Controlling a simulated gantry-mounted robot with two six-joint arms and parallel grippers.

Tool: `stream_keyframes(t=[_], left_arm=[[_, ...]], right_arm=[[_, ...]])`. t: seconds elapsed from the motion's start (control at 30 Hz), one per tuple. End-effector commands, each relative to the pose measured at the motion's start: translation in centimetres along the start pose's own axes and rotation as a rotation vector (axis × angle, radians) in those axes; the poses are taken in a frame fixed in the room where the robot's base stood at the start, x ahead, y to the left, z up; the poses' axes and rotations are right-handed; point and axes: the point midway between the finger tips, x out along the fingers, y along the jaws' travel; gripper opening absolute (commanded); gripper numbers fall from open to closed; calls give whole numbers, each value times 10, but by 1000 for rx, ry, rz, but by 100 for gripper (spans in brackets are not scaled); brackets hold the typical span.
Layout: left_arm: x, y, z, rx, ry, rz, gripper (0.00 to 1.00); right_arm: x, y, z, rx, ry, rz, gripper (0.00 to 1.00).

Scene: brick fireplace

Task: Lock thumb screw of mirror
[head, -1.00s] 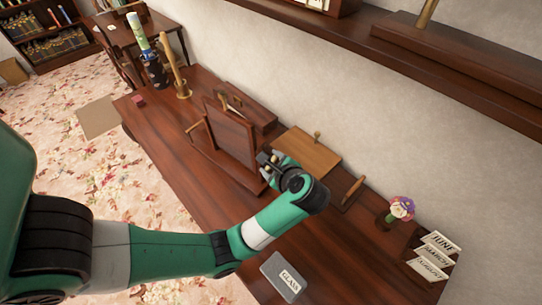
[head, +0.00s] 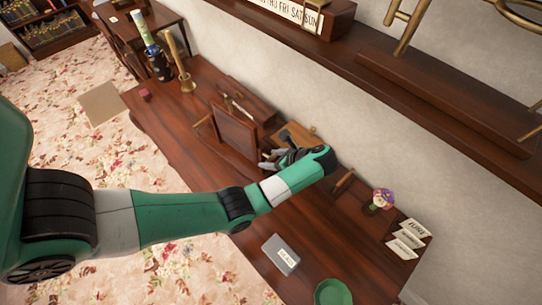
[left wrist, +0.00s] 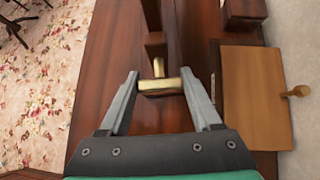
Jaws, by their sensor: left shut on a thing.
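The mirror (head: 236,130) is a dark wooden frame standing upright on a wooden base on the desk; its glass face cannot be made out. In the left wrist view its wooden post (left wrist: 155,47) rises beyond the brass thumb screw (left wrist: 160,86). The thumb screw is a short bar on a stem, lying crosswise between my fingers. My left gripper (head: 266,160) is at the mirror's near right side; in the wrist view its fingers (left wrist: 160,78) are shut on the thumb screw's two ends. The gripper and wrist hide the screw in the head view. My right gripper is not in view.
A wooden board with a knob (left wrist: 258,98) lies close right of the gripper. A flower pot (head: 381,200), month cards (head: 408,238), grey box (head: 281,254) and green dish (head: 332,293) are nearer. A shelf (head: 440,95) overhangs right.

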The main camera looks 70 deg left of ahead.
Motion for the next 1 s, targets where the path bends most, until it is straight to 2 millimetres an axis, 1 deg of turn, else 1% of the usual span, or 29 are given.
stream_keyframes(t=[0.3,0.33,0.4,0.5,0.8,0.87,0.97,1.0], left_arm=[[1,1,-1,6,1,3,9],[1,1,-1,6,1,3,67],[1,1,-1,5,1,3,79],[0,1,-1,4,0,3,95],[-3,0,1,3,0,1,95],[-9,0,2,3,0,0,95],[-27,0,5,5,0,-1,95],[-36,0,7,5,-1,0,95]], right_arm=[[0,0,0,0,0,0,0],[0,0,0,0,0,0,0],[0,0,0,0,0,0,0],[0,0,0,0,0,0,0],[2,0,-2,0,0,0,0],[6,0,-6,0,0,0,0],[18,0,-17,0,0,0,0],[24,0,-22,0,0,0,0]])
